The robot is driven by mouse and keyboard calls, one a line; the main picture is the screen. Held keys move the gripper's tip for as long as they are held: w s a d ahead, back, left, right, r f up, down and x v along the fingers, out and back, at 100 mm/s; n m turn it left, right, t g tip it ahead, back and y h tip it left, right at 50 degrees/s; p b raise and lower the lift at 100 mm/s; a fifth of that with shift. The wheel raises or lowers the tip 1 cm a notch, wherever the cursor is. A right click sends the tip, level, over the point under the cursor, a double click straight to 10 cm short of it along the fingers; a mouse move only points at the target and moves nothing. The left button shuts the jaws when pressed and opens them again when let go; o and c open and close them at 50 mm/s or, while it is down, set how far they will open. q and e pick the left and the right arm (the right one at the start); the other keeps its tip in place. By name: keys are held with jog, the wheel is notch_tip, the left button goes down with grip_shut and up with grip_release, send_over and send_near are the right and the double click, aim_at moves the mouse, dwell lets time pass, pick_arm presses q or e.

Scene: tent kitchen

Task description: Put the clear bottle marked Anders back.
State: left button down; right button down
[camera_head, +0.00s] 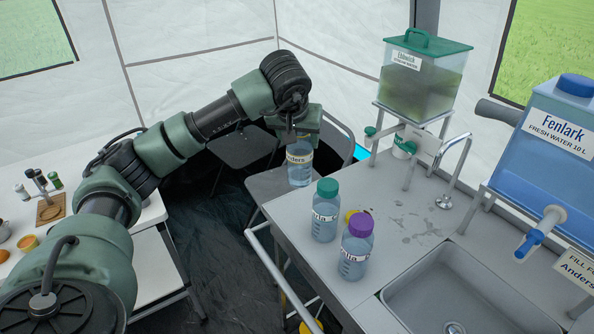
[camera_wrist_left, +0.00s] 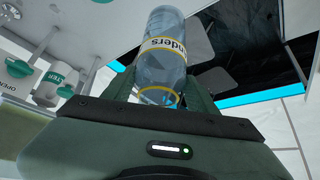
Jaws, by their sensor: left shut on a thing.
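My left gripper (camera_head: 300,136) is shut on the clear bottle marked Anders (camera_head: 299,172). The bottle hangs upright below the gripper, near the far left corner of the counter (camera_head: 400,215); I cannot tell whether its base touches anything. In the left wrist view the bottle (camera_wrist_left: 162,65) sits between the fingers, with a pale label band reading "nders". Some liquid seems to be inside. My right gripper is not in view.
The Ebbwick tank (camera_head: 420,85), Fenlark tank (camera_head: 550,150) and sink (camera_head: 455,290) lie right. A rail (camera_head: 275,265) runs along the left edge.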

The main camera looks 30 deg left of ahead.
aim_at(299, 171)
pick_arm(q)
notch_tip(299, 171, down, 9)
jog(key=shift+p, duration=0.55)
jog(key=shift+f, duration=0.35)
jog(key=shift+f, duration=0.15)
jog(key=shift+c, duration=2.3)
grip_release()
